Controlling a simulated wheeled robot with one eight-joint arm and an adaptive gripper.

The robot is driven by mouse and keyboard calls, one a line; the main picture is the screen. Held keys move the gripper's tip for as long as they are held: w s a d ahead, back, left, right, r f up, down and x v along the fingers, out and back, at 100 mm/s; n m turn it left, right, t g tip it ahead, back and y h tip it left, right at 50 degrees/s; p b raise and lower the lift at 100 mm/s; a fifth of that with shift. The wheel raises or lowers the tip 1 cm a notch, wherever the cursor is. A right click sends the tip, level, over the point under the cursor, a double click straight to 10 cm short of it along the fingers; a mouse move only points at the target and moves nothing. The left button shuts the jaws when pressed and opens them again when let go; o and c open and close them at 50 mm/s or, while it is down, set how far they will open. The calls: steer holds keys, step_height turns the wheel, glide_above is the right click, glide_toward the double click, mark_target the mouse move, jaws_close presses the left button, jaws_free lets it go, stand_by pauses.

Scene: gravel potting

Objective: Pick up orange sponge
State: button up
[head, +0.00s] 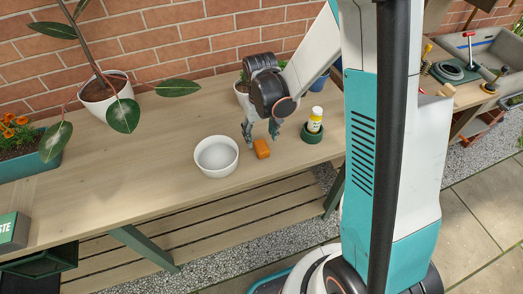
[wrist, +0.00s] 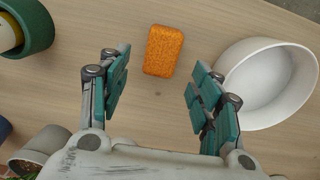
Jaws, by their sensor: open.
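The orange sponge (head: 262,149) lies flat on the wooden bench, just right of a white bowl. In the wrist view the sponge (wrist: 164,51) lies ahead of and between the two fingers, with clear space on both sides. My gripper (head: 261,129) is just above the bench, close behind the sponge in the head view. In the wrist view my gripper (wrist: 158,85) has its teal-padded fingers spread wide with nothing between the pads. Nothing hides the sponge in the wrist view.
The white bowl (head: 216,157) stands close by; it also shows right of the fingers in the wrist view (wrist: 262,116). A green holder (head: 311,134) with a yellow-and-white bottle (head: 315,117) stands to the right. Potted plants line the wall.

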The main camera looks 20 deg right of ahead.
mark_target(262, 146)
steer(key=shift+s+f+b, duration=0.25)
steer(key=shift+f+b, duration=0.4)
steer(key=shift+f, duration=0.7)
steer(key=shift+s+f+b, duration=0.2)
steer(key=shift+f+b, duration=0.45)
steer(key=shift+f, duration=0.7)
steer(key=shift+r, duration=0.1)
steer(key=c, duration=1)
steer(key=shift+r, duration=0.15)
steer(key=shift+c, duration=0.2)
step_height(262, 146, up, 20)
steer(key=p, duration=0.7)
